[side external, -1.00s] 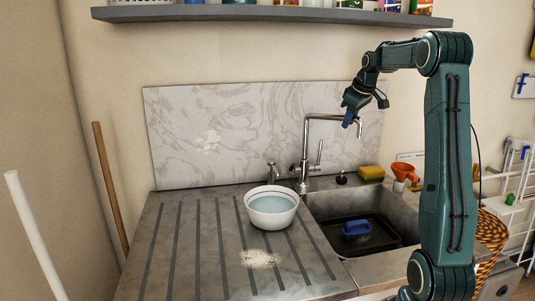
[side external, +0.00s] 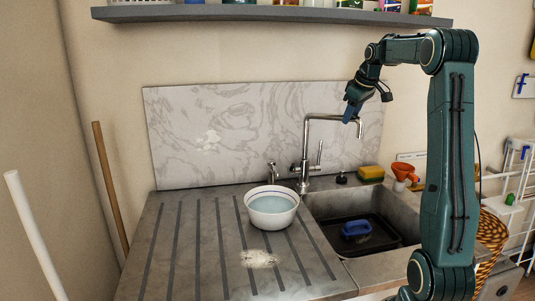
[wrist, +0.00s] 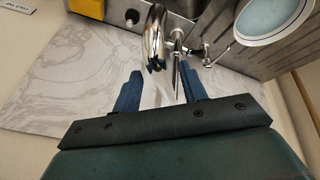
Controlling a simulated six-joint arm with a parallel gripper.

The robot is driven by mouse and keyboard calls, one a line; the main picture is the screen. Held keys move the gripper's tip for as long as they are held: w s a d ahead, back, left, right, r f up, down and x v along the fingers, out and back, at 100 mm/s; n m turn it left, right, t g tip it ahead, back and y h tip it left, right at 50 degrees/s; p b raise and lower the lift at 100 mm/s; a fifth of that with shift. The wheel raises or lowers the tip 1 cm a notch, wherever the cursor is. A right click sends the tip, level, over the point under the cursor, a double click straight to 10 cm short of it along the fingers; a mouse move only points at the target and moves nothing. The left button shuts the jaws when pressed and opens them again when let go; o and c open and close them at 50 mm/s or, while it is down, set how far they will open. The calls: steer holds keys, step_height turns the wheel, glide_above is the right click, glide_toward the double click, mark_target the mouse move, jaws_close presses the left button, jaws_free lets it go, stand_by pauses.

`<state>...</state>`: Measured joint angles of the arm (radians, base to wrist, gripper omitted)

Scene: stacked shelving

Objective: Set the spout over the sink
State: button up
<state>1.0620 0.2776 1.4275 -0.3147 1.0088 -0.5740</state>
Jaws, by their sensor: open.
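The chrome tap spout (side external: 330,117) rises behind the sink and reaches to the right, with its tip turned down. It shows in the wrist view (wrist: 156,38) beyond the fingers, near the gap between them. My gripper (side external: 351,116) is at the outer end of the spout. In the wrist view its two blue fingers stand apart, with nothing held between them (wrist: 160,86). I cannot tell if a finger touches the spout. The sink (side external: 405,231) is below and to the right of the tap's base. A blue item (side external: 356,229) lies in its dark basin.
A white bowl of water (side external: 272,217) stands on the ribbed drainboard (side external: 185,250), left of the sink, with a pale spill in front. A yellow sponge (side external: 371,174) and an orange funnel (side external: 404,171) sit at the back right. A marble panel (side external: 225,135) stands behind the tap.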

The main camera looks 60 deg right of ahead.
steer(key=v, duration=0.5)
steer(key=shift+r, duration=0.1)
steer(key=c, duration=0.6)
steer(key=shift+w+a+r, duration=0.1)
steer(key=shift+w+a, duration=0.05)
steer(key=shift+w, duration=0.05)
jaws_close()
steer(key=w+a+r+m+g+h, duration=0.1)
steer(key=w+a+r+m+h, duration=0.1)
steer(key=a, duration=0.8)
steer(key=shift+w+r+h, duration=0.35)
steer(key=shift+r+h, duration=0.25)
steer(key=shift+r, duration=0.65)
